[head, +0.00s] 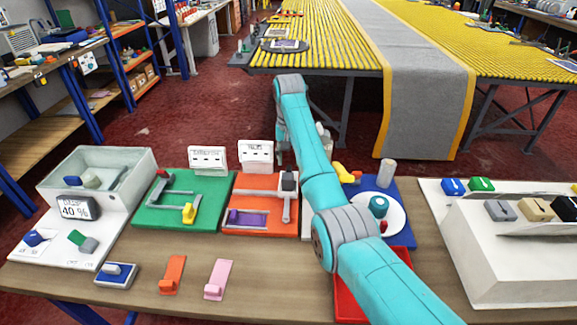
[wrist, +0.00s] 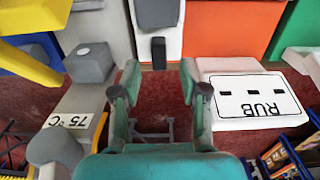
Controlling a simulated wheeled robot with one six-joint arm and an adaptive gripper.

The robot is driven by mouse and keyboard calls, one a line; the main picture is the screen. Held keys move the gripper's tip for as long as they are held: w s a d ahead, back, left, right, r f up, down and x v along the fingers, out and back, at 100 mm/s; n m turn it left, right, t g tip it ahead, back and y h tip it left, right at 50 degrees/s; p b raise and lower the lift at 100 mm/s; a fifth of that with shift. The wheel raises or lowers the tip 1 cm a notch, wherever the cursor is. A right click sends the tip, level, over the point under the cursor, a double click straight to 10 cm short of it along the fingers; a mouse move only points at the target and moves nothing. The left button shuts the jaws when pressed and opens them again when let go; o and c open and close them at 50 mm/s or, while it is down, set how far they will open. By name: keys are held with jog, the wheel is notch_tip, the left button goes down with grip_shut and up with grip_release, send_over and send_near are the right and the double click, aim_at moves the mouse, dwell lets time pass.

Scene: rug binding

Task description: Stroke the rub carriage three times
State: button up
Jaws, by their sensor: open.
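The orange board (head: 262,190) stands on the bench left of my arm, with a RUB sign (wrist: 252,102) behind it; the sign shows upside down in the wrist view. On the board are a dark grey block (head: 289,180) at its right and a purple piece (head: 248,217) at its front; I cannot tell for sure which is the rub carriage. My gripper (wrist: 160,82) is open and empty, with red floor between its fingers. It is near the back bench edge, beside the sign. My arm hides the gripper in the head view.
A white plate with a dark lever (wrist: 158,53) is just ahead of the fingers. A green board (head: 185,208) with a yellow knob is left of the orange one. A 75 °C sign (wrist: 72,121) and grey block (wrist: 90,62) are close on the wrist view's left.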

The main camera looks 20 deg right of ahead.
aim_at(289, 167)
jog(key=shift+f, duration=1.9)
jog(key=shift+c, duration=0.3)
grip_shut()
